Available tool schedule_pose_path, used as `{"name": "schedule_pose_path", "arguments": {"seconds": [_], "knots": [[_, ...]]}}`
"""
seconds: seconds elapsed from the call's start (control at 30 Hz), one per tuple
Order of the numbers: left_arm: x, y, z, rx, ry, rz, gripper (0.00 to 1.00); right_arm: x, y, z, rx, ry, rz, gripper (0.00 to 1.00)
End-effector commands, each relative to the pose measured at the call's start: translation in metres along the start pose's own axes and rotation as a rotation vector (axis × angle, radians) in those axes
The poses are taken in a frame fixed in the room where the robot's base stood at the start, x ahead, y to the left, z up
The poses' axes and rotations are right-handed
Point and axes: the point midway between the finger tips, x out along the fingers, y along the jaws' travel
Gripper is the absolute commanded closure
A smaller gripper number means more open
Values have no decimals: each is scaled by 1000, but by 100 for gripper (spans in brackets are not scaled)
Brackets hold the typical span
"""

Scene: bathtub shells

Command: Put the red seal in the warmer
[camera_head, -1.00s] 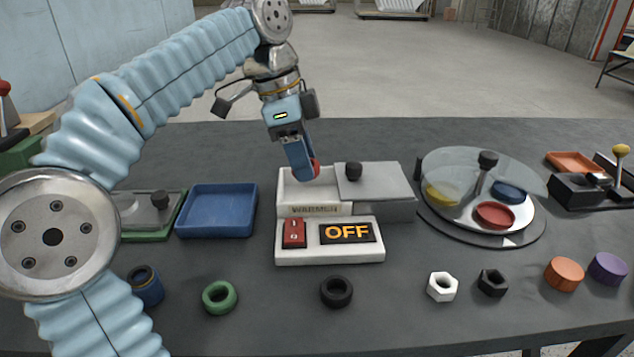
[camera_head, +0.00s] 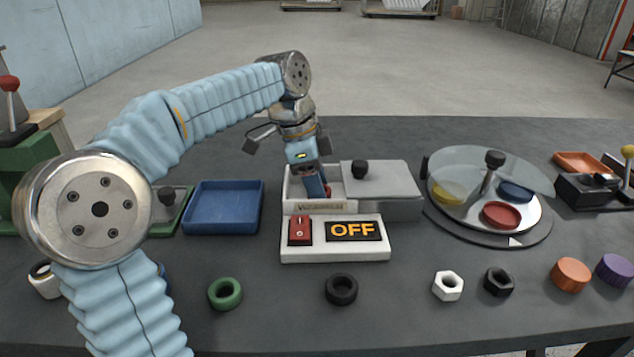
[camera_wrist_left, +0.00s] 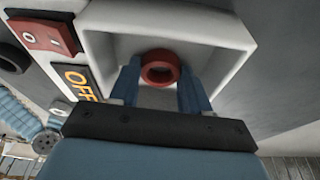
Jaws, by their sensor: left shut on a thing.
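The warmer (camera_head: 302,208) is a white box with an open well on its left and a grey lid with a black knob (camera_head: 380,181) slid over to the right. Its front panel reads OFF beside a red switch. My left gripper (camera_head: 318,193) points down into the open well. In the left wrist view its two blue fingers are shut on the red seal (camera_wrist_left: 160,67), a ring, inside the white walls of the well (camera_wrist_left: 215,42). I cannot tell whether the seal touches the floor of the well. My right gripper is not in view.
A blue tray (camera_head: 223,208) stands left of the warmer. A turntable with a glass cover (camera_head: 490,170) and coloured dishes stands to the right. A green ring (camera_head: 225,293), black ring (camera_head: 341,289), nuts and round caps line the front.

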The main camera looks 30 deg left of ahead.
Motion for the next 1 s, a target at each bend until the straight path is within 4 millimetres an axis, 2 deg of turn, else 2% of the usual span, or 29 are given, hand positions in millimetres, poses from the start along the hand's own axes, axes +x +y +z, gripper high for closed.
{"name": "schedule_pose_path", "arguments": {"seconds": [0.03, 0.07, 0.2, 0.43, 0.57, 0.83, 1.0], "knots": [[3, 0, 1, 0, 0, 0, 82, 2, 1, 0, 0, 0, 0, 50], [2, 0, 0, 0, 0, 0, 49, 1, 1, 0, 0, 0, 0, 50], [1, 0, 0, 0, 0, 0, 28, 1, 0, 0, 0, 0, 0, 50], [1, 0, 0, 0, 0, 0, 28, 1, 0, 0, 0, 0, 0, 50], [-6, 0, -1, 0, 1, -2, 28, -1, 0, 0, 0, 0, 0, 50], [-54, 0, -1, 0, 2, -3, 28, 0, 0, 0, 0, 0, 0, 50], [-73, 0, -1, 0, 1, -2, 28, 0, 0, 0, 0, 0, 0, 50]]}}
